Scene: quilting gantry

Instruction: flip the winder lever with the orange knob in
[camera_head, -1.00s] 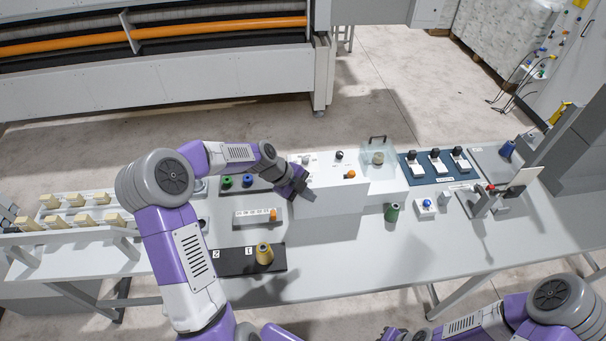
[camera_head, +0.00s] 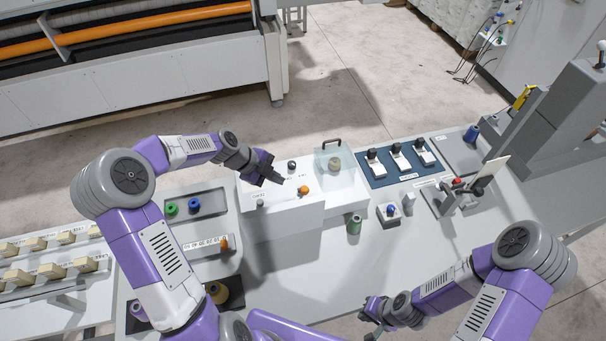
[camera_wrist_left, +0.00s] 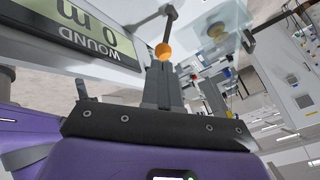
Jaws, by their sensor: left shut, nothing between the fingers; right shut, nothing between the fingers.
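The orange knob (camera_head: 303,190) sits on top of the white winder box (camera_head: 285,207). In the left wrist view the orange knob (camera_wrist_left: 164,51) is a ball on the end of a dark lever rod (camera_wrist_left: 171,20), just beyond my fingertips. My left gripper (camera_head: 278,182) is shut and empty, over the box top and left of the knob in the head view. Its closed fingers (camera_wrist_left: 163,80) appear just below the knob in the wrist view; I cannot tell whether they touch it. My right gripper (camera_head: 372,312) is shut and empty at the table's front edge.
A clear cover over a spool (camera_head: 335,165) stands right of the knob. A dark knob (camera_head: 292,165) and grey knob (camera_head: 260,203) are on the box. The wound-length display (camera_wrist_left: 90,30) is beside the lever. A green spool (camera_head: 354,225) stands in front.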

